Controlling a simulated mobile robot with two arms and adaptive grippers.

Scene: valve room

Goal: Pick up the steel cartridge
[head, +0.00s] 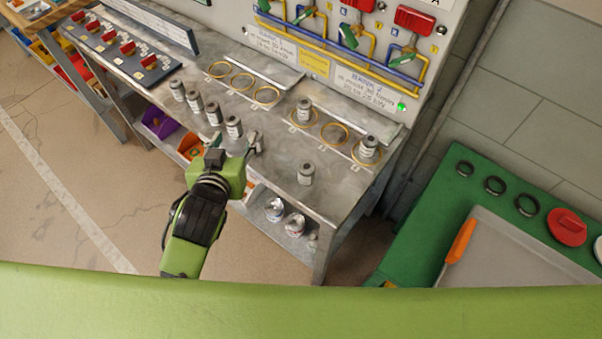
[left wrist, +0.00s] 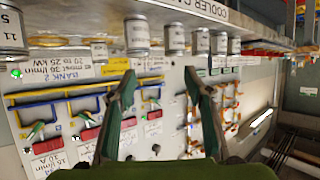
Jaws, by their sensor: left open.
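Several grey steel cartridges with white labels stand upright on the metal bench in the head view. A row stands left of centre, its nearest cartridge (head: 234,127) just beyond my left gripper. One cartridge (head: 306,174) stands alone near the bench's front edge. Two more, a cartridge (head: 304,109) and another cartridge (head: 369,147), stand at the yellow rings on the right. My left gripper (head: 239,143) is open and empty at the bench's front edge. In the left wrist view, cartridges (left wrist: 138,35) appear upside down beyond the open fingers (left wrist: 158,82). Which cartridge is meant is unclear.
The valve panel (head: 335,45) rises behind the bench (head: 270,165). Cans (head: 294,224) stand on the lower shelf. A switch board (head: 120,47) lies at the bench's left end. A green table (head: 410,245) with a grey tray is at the right.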

